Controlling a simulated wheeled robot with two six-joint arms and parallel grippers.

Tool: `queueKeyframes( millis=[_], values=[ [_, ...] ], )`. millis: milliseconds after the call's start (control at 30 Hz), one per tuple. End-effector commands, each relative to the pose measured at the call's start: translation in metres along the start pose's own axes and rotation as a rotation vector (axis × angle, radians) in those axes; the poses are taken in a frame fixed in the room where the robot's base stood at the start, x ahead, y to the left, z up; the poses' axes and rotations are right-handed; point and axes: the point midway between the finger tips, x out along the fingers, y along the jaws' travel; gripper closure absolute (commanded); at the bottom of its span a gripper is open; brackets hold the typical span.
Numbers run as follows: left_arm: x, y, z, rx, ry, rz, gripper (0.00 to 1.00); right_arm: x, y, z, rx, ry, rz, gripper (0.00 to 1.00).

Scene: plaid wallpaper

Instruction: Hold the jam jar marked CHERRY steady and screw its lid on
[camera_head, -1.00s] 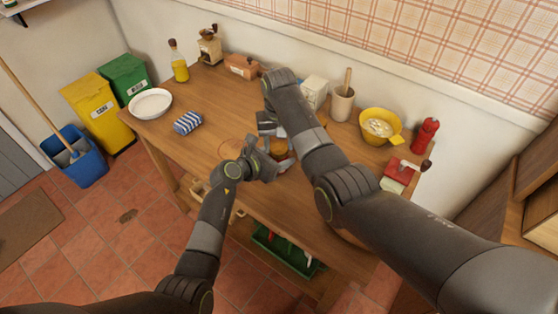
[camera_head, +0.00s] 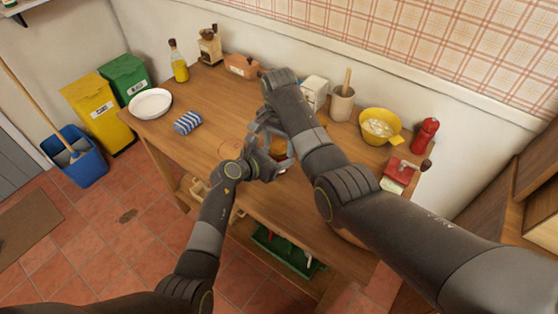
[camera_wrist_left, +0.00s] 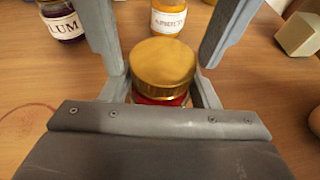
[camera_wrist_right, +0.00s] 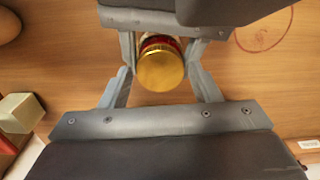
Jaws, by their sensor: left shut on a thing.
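A jar with red contents (camera_wrist_left: 150,100) stands upright on the table under a gold lid (camera_wrist_left: 162,62). Its label is hidden, so I cannot read a name. The lid sits on top of the jar and looks level; I cannot tell how tight it is. My left gripper (camera_wrist_left: 165,97) is shut on the jar below the lid. My right gripper (camera_wrist_right: 158,78) is over the jar with its fingers spread either side of the lid (camera_wrist_right: 161,71), and gaps show between them. In the head view my arms largely cover the jar.
A plum jar (camera_wrist_left: 62,20) and an apricot jar (camera_wrist_left: 168,18) stand close beyond. On the table (camera_head: 180,155) are a plate (camera_head: 150,103), a striped cloth (camera_head: 187,122), a crock (camera_head: 342,103), a yellow bowl (camera_head: 379,127) and a red bottle (camera_head: 425,134). The table's left middle is clear.

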Motion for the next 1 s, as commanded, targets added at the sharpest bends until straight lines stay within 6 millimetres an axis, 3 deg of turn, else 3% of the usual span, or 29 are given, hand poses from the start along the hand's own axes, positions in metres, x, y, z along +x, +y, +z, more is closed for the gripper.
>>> queueKeyframes(
  millis=[100, 433, 800, 1000],
  values=[
    [0.000, 0.000, 0.000, 0.000, 0.000, 0.000, 1.00, 0.000, 0.000, 0.000, -0.001, 0.000, 0.000, 0.28],
    [0.000, 0.000, 0.000, 0.000, 0.000, 0.000, 1.00, -0.005, 0.000, 0.000, -0.002, 0.001, -0.001, 0.28],
    [0.000, 0.000, 0.000, 0.000, 0.000, 0.000, 1.00, -0.061, -0.001, -0.001, -0.002, 0.002, -0.003, 0.28],
    [0.000, 0.000, 0.000, 0.000, 0.000, 0.000, 1.00, -0.075, 0.000, -0.001, -0.002, 0.001, 0.000, 0.28]
  ],
)
